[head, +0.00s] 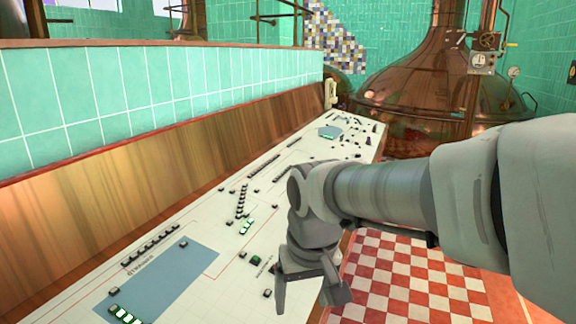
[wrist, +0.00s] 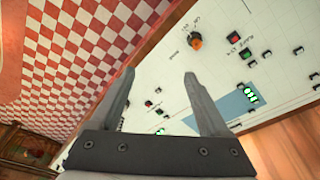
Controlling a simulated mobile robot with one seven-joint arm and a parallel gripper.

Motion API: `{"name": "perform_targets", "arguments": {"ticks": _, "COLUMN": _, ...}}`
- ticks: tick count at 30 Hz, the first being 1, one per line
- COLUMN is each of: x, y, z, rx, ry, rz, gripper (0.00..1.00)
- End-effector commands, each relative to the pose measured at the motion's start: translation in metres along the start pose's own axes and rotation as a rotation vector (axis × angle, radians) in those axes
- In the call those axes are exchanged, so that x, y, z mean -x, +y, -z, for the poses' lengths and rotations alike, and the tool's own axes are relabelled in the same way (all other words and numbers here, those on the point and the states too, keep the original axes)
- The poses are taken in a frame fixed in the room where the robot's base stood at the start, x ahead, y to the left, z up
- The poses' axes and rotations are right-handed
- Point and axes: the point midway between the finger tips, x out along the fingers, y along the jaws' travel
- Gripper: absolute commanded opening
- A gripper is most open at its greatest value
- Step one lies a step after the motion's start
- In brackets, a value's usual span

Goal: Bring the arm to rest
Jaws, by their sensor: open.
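My gripper (head: 312,290) is at the end of my grey arm, which reaches in from the right in the head view. It hangs over the right edge of a white control panel (head: 205,225), fingers pointing down. In the wrist view my gripper (wrist: 160,90) shows two grey fingers spread wide apart, with nothing between them. Below and beyond the fingers lies the control panel (wrist: 215,50) with its buttons and an orange knob (wrist: 195,41). I cannot tell the exact height of the fingers above the panel.
A wooden back board (head: 150,180) and a green tiled wall (head: 130,85) stand behind the panel. A copper kettle (head: 425,85) stands at the back right. The red and white checkered floor (head: 400,280) is free beside the panel.

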Motion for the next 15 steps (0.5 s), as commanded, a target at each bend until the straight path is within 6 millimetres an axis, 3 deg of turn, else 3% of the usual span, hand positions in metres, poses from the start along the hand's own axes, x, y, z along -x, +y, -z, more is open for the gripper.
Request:
{"name": "perform_targets", "arguments": {"ticks": 6, "x": 0.035, "y": 0.046, "z": -0.044, "rx": -0.094, "ry": 0.116, "rz": -0.026, "gripper": 0.79}}
{"name": "perform_targets", "arguments": {"ticks": 15, "x": 0.053, "y": 0.081, "z": -0.104, "rx": -0.194, "ry": 0.245, "rz": -0.072, "gripper": 0.79}}
